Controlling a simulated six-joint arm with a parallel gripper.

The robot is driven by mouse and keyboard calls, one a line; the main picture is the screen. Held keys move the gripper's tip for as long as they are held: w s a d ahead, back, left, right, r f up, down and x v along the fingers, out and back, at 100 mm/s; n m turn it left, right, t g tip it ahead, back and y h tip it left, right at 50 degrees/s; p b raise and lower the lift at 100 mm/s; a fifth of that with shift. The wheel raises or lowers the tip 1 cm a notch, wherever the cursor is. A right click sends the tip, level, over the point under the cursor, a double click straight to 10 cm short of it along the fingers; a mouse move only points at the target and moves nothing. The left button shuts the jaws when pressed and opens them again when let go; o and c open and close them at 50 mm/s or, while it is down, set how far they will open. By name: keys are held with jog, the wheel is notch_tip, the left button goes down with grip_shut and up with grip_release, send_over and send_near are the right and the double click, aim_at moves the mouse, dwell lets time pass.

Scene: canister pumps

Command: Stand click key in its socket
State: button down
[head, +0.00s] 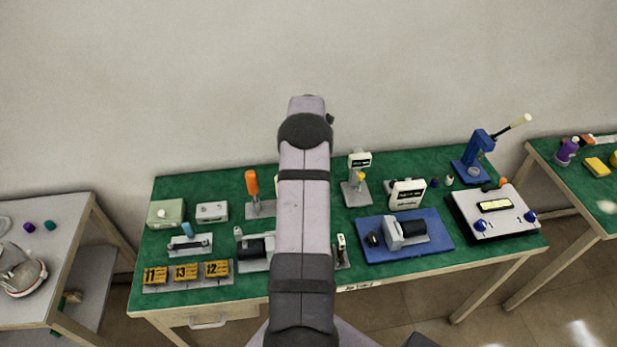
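I cannot tell for sure which item is the click key or which is its socket. An orange-handled piece (252,183) stands upright on a small grey base (262,209) to the left of my arm. A small white and dark upright piece (341,245) stands just right of my arm near the front edge. A grey stand with a yellow part and a display (359,160) is right of my arm at the back. My arm rises through the middle of the head view and hides part of the table behind it. My gripper's fingers do not show.
The green-topped table (205,293) holds a numbered block row (186,273), a blue tray (440,240) with a pump-like unit, a white panel box (495,212) and a blue lever press (480,145). Side tables stand left (60,215) and right (555,170).

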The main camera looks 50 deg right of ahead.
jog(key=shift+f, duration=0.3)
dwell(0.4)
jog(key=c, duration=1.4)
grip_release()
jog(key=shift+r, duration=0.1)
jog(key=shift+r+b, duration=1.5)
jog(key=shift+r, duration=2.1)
